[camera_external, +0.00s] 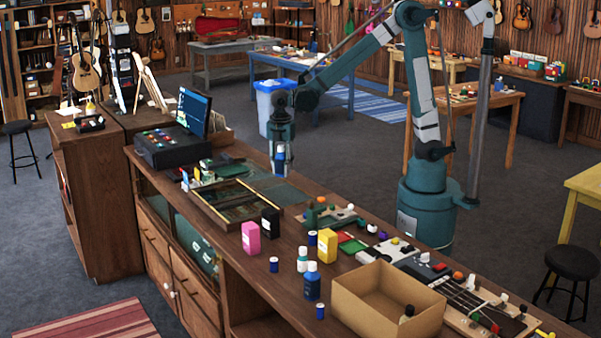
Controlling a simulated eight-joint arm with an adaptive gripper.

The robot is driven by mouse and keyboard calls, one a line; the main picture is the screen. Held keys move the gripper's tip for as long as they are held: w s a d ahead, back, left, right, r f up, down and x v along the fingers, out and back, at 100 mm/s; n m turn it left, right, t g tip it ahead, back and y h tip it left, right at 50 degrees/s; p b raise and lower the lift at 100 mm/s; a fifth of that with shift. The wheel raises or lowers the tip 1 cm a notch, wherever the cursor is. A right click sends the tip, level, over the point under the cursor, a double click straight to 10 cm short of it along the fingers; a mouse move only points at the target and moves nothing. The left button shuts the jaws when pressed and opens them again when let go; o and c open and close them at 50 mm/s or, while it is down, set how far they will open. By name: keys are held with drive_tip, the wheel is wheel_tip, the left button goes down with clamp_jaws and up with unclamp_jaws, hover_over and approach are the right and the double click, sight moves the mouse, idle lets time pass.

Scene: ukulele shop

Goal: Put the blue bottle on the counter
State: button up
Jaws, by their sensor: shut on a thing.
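My gripper (280,167) points down above the back part of the wooden counter (255,290), near a dark green mat. It is shut on a small blue thing (280,153), which looks like a blue bottle; the fingers hide much of it. I cannot tell whether it touches the counter.
An open cardboard box (366,312) stands at the counter's front right. Pink (251,238), black (270,223) and yellow (327,246) boxes stand mid-counter. A wooden-framed tray (228,222) and a laptop (193,111) are further left. A ukulele part (470,303) lies right.

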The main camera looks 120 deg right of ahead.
drive_tip(key=s+d+m, duration=0.3)
drive_tip(key=s+d, duration=0.9)
drive_tip(key=s, duration=0.2)
hover_over(293, 192)
drive_tip(key=shift+d+f, duration=0.15)
drive_tip(key=shift+f, duration=2.5)
drive_tip(key=shift+f, duration=0.1)
drive_tip(key=shift+f, duration=2.8)
drive_tip(key=shift+f, duration=0.15)
drive_tip(key=shift+f, duration=1.95)
drive_tip(key=shift+f, duration=0.15)
